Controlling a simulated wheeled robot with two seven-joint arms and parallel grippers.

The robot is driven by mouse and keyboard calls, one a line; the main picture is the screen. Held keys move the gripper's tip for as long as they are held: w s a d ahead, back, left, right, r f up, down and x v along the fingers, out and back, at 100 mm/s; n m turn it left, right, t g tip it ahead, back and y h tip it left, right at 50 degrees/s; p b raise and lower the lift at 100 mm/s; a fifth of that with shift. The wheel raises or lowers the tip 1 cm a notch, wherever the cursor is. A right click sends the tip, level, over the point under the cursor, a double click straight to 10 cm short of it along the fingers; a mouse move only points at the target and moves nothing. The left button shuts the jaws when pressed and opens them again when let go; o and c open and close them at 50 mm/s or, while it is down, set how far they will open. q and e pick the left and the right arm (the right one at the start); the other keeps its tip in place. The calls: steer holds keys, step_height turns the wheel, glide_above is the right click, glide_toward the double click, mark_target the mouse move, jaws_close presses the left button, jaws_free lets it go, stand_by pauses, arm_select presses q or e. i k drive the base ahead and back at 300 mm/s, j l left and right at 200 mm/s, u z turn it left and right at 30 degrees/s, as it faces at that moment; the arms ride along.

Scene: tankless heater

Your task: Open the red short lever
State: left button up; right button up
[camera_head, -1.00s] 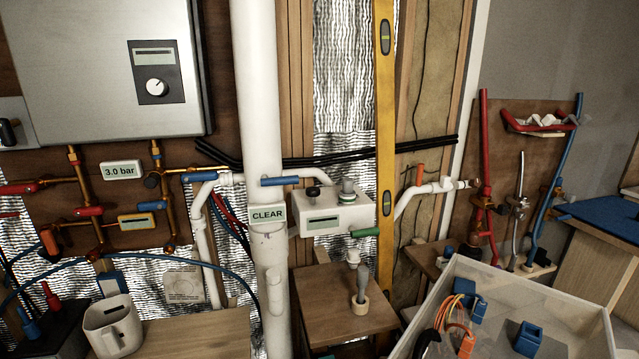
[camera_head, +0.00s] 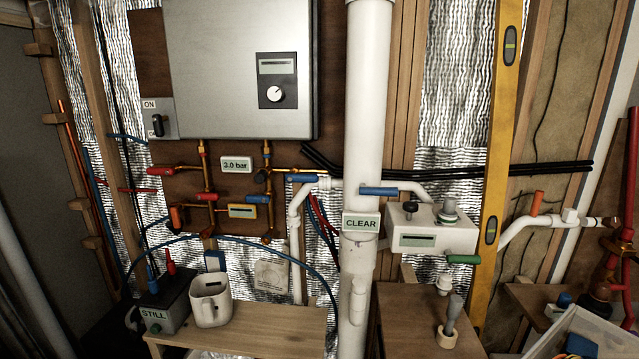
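Two red levers show on the copper pipes under the grey heater box (camera_head: 240,65). One red lever (camera_head: 161,171) lies level at the left end of the upper pipe. The other, a shorter red lever (camera_head: 207,197), lies level across the pipe junction just below and to the right. An orange handle (camera_head: 177,217) stands upright at the lower left of the pipes. I cannot tell from the picture which red lever is the named one, or its valve state. Neither of my grippers is in view.
A white pipe (camera_head: 364,120) with a CLEAR label runs vertically in the middle. A blue hose arcs in front of the lower wall.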

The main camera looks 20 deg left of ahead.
mark_target(205, 196)
steer(key=u, duration=1.4)
